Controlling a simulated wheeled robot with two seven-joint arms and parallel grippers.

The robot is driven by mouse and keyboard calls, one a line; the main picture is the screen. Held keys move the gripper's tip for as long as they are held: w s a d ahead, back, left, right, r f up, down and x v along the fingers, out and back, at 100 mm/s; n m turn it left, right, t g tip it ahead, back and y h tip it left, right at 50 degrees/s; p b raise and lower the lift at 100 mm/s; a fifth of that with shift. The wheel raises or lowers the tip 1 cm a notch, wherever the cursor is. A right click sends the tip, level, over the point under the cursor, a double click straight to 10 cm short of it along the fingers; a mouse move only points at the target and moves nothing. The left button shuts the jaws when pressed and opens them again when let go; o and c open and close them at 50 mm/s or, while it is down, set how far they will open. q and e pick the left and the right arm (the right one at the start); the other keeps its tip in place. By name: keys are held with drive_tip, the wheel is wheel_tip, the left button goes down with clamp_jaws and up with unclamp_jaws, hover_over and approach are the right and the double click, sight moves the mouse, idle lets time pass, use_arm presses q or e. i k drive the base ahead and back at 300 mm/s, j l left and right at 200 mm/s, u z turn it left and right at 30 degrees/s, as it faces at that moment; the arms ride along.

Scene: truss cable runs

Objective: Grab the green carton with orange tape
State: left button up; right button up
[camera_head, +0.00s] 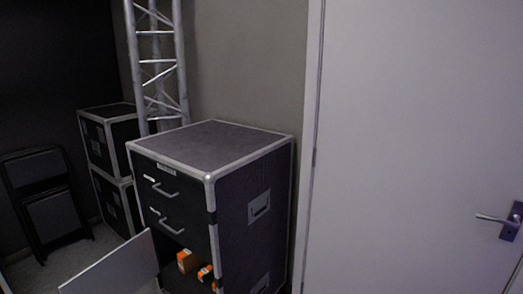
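I cannot make out a green carton with orange tape in the head view. Two small, mostly orange items show in the open lower compartment of the black case. One is an orange box (185,261). The other is an orange-and-dark item (205,273) just right of it. They are small and partly in shadow, and I cannot tell any green on them. Neither of my grippers is in view.
The black drawer case (257,172) has metal edges and two drawers with handles above its open compartment. A pale panel (112,268) stands out at its lower left. Stacked cases (112,140), a truss (158,60) and a folded chair (48,200) are left. A white door (410,130) is right.

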sight(207, 273)
drive_tip(key=u, duration=0.5)
drive_tip(key=i+j+u, duration=0.1)
drive_tip(key=u, duration=0.3)
drive_tip(key=i+j+u, duration=0.1)
drive_tip(key=u, duration=0.3)
drive_tip(key=i+j+u, duration=0.1)
drive_tip(key=u, duration=0.25)
drive_tip(key=i+u, duration=0.2)
drive_tip(key=u, duration=0.2)
drive_tip(key=i, duration=0.9)
drive_tip(key=i+j+z, duration=0.1)
drive_tip(key=i, duration=0.8)
drive_tip(key=i+j, duration=0.1)
drive_tip(key=i, duration=0.8)
drive_tip(key=i+j, duration=0.1)
drive_tip(key=i, duration=0.8)
drive_tip(key=z, duration=0.45)
drive_tip(key=i+z, duration=0.1)
drive_tip(key=z, duration=0.4)
drive_tip(key=j+z, duration=0.1)
drive_tip(key=z, duration=0.35)
drive_tip(key=i+z, duration=0.1)
drive_tip(key=z, duration=2.15)
